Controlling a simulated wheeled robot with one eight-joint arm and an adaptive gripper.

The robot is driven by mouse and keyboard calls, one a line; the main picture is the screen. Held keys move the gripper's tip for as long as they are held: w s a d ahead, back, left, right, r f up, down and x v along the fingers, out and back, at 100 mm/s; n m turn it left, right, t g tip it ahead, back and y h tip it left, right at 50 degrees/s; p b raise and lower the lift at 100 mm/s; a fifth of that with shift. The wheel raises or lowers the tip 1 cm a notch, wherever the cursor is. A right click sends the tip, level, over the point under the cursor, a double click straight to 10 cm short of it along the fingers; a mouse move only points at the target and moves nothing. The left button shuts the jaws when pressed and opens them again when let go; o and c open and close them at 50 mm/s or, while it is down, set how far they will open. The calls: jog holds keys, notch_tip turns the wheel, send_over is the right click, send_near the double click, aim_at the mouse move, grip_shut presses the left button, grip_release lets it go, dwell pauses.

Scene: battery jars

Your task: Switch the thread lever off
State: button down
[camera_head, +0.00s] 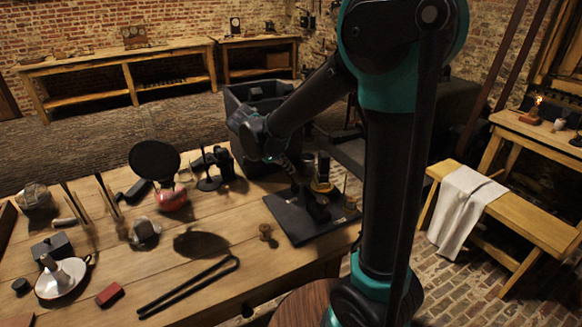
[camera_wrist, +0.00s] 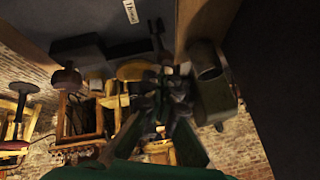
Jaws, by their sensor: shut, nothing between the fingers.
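A dark device on a black base (camera_head: 292,226) stands at the right end of the wooden table. In the wrist view a small white label (camera_wrist: 130,12), whose print looks like "Thread", is on its dark surface. A dark lever-like piece (camera_wrist: 158,38) shows beside the label; I cannot tell its setting. My gripper (camera_wrist: 165,92) is shut and empty, just below that piece in the wrist picture; I cannot tell whether they touch. In the head view my arm reaches over the device, and my fingers are hard to make out.
A red-based lamp with a round dark disc (camera_head: 155,160), black tongs (camera_head: 190,288), a red block (camera_head: 110,294) and a white dish with a candlestick (camera_head: 63,278) lie to the left. A dark bin (camera_head: 240,95) stands behind. A bench with a cloth (camera_head: 463,205) is at right.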

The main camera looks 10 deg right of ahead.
jog(key=shift+a, duration=0.1)
jog(key=shift+s+a+r, duration=0.3)
jog(key=shift+a+r, duration=0.05)
jog(key=shift+a, duration=0.2)
jog(key=shift+r, duration=0.15)
